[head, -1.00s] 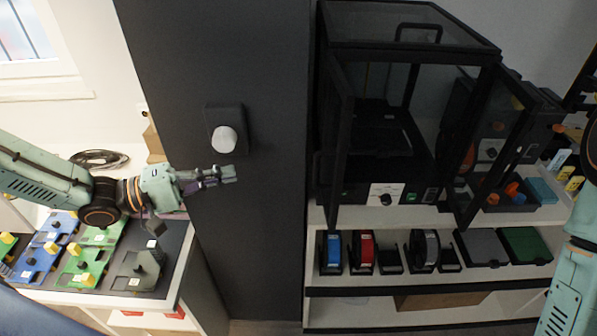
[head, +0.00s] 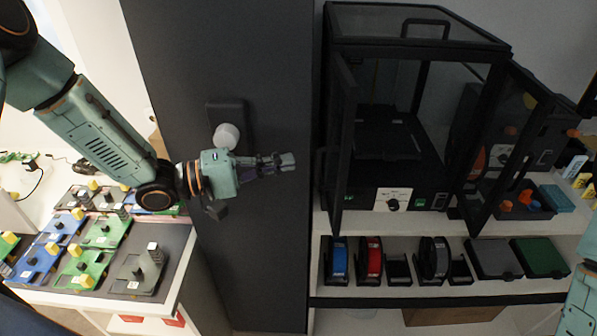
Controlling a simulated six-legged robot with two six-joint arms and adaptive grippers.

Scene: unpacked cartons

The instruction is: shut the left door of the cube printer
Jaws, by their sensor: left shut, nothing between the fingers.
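The cube printer (head: 420,32) is a black framed box on a white shelf at the right. Its left door (head: 345,135) stands open and points toward me, seen nearly edge-on. Its right door (head: 505,140) also stands open, swung out to the right. My left gripper (head: 285,162) is shut and empty, in front of the dark grey panel. It is to the left of the left door and apart from it in the picture. My right gripper is out of view; only part of my right arm shows at the right edge.
A dark panel with a white knob (head: 226,136) stands left of the printer. Several spools, including a red one (head: 370,256), and a green box (head: 540,257) sit on the shelf below. A bench with blue and green trays (head: 108,231) is at the left.

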